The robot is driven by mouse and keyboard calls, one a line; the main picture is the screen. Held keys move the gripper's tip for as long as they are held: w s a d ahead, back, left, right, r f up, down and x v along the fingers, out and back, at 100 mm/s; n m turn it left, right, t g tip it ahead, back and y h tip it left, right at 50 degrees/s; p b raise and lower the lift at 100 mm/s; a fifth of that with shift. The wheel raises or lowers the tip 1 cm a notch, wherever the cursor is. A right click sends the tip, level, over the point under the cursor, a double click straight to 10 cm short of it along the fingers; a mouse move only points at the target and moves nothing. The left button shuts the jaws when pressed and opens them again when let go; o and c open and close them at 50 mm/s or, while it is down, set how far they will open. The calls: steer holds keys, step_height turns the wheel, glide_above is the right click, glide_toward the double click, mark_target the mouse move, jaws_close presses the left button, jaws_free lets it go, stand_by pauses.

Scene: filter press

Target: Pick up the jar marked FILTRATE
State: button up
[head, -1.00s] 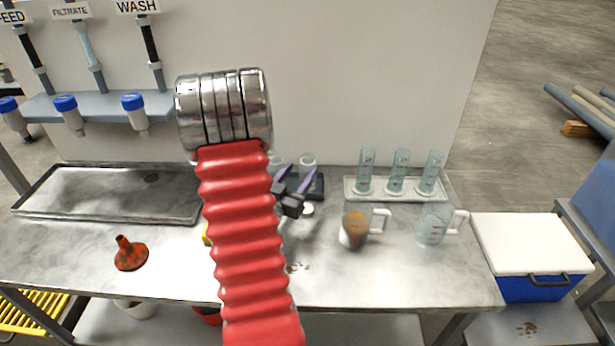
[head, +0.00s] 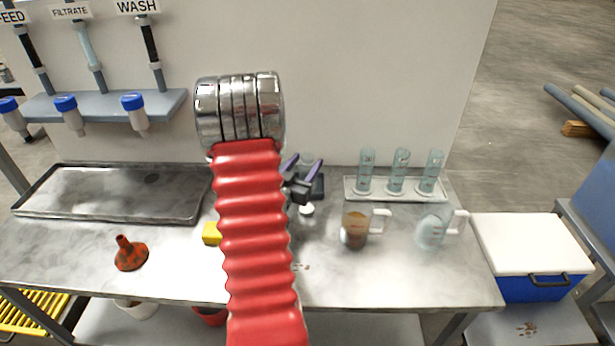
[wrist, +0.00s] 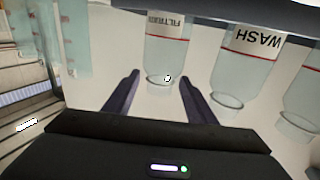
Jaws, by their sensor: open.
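The jar marked FILTRATE (wrist: 166,50) appears upside down in the wrist view, a clear glass jar with a white label and a red line. My gripper (wrist: 160,79) is open and empty. Its two dark fingers point toward this jar, whose near end shows between the fingertips; I cannot tell the exact gap. In the head view my gripper (head: 305,162) is over the back middle of the table, in front of a dark rack and a glass jar, whose label is not readable there.
In the wrist view a jar marked WASH (wrist: 245,55) stands close beside the FILTRATE jar, with another jar (wrist: 302,95) beyond. On the table are a brown-filled jug (head: 355,232), a clear jug (head: 432,232), a tray of cylinders (head: 395,193), a yellow block (head: 211,234) and an orange funnel (head: 130,254).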

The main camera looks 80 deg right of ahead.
steer(key=shift+c, duration=0.2)
jaws_close()
stand_by(0.3)
steer(key=shift+r, duration=0.1)
step_height(320, 180, up, 10)
stand_by(0.8)
stand_by(0.5)
